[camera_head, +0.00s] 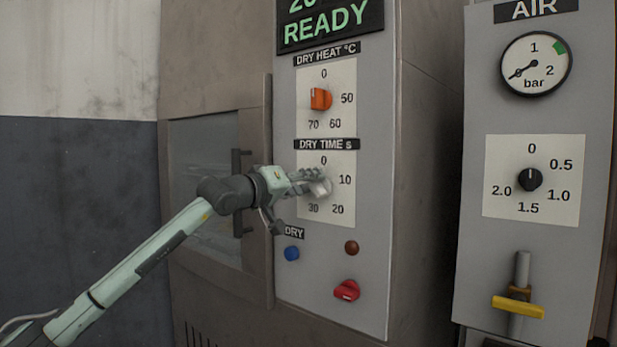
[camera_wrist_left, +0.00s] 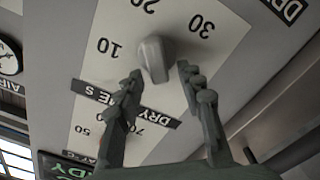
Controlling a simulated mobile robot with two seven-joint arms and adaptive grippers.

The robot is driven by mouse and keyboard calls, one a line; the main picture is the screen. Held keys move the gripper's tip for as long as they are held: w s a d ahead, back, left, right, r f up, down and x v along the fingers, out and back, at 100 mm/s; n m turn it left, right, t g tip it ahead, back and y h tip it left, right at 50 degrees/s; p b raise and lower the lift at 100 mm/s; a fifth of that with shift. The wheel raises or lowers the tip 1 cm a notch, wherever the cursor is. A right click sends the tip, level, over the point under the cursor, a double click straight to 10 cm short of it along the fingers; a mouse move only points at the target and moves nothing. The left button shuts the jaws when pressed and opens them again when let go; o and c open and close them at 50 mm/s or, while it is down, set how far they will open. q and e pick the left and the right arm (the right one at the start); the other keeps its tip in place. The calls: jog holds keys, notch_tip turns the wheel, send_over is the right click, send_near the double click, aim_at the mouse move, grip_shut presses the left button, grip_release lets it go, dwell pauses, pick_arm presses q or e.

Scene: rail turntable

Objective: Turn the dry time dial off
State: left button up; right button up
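The dry time dial (camera_head: 321,188) is a pale grey knob on a white plate marked 0, 10, 20 and 30, under the label DRY TIME s. My left gripper (camera_head: 304,181) is at this dial and partly covers its left side. In the left wrist view the dial (camera_wrist_left: 155,58) stands just beyond and between the two fingertips of my left gripper (camera_wrist_left: 160,72). The fingers are apart, with a visible gap to the knob on the right side. Contact on the left side is unclear. The number the dial points to cannot be told. My right gripper is out of view.
Above is the orange dry heat dial (camera_head: 320,99). Below are a blue button (camera_head: 292,253), a brown-red lamp (camera_head: 351,247) and a red knob (camera_head: 346,290). A cabinet door with a dark handle (camera_head: 238,165) is on the left. The air panel with a black dial (camera_head: 530,179) stands right.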

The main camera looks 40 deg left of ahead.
pick_arm(q)
jog(key=shift+w, duration=0.2)
grip_shut()
